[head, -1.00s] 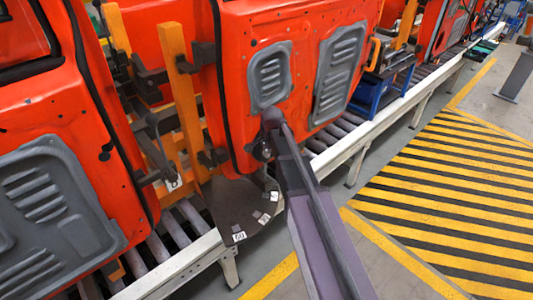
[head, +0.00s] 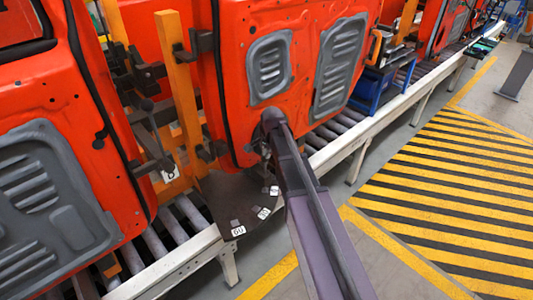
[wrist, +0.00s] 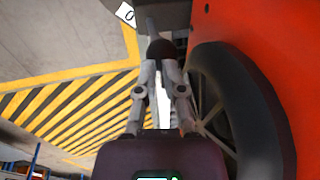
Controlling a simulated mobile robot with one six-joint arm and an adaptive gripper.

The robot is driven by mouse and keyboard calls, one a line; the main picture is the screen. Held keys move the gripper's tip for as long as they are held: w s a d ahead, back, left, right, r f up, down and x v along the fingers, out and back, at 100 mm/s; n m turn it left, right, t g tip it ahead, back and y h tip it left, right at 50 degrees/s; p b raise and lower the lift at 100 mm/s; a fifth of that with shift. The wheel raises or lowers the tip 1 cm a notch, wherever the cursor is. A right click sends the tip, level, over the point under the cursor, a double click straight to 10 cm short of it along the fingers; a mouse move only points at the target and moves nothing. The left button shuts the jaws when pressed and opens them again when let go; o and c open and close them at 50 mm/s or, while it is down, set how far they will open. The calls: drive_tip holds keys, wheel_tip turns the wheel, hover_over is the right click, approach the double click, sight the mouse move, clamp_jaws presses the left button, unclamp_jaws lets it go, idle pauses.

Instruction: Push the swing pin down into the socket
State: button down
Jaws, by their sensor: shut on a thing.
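In the wrist view, the two grey fingers of my gripper (wrist: 161,68) are closed around a dark round knob (wrist: 160,48), which looks like the end of the swing pin. The rest of the pin is not clear beyond the knob. In the head view, my gripper (head: 262,152) is mostly hidden by my own arm, at the lower edge of the orange door with grey louvred panels (head: 235,100). The socket cannot be made out in either view.
A dark plate with white labels (head: 225,205) lies below the gripper. A roller conveyor with a pale rail (head: 180,262) runs under the doors. Another orange door (head: 105,130) and a yellow post (head: 178,80) stand left. The striped floor (head: 440,190) at right is clear.

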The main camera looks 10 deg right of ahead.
drive_tip(key=shift+s, duration=0.1)
drive_tip(key=shift+r+p, duration=0.45)
drive_tip(key=shift+p, duration=0.3)
drive_tip(key=p+v, duration=1.2)
drive_tip(key=v, duration=0.1)
drive_tip(key=shift+p, duration=0.35)
drive_tip(key=shift+d+r, duration=0.1)
drive_tip(key=s+d+f+n+g+b, duration=0.1)
drive_tip(key=s+f+n+b, duration=0.4)
drive_tip(key=s, duration=0.5)
drive_tip(key=s+d+f+n+g+b, duration=0.1)
drive_tip(key=s+d+f+n+b, duration=0.2)
drive_tip(key=s+f+n+b, duration=0.3)
drive_tip(key=s, duration=0.3)
drive_tip(key=shift+s+d+f+h, duration=0.35)
drive_tip(key=shift+s+d+h, duration=0.05)
drive_tip(key=shift+s, duration=0.1)
idle(0.5)
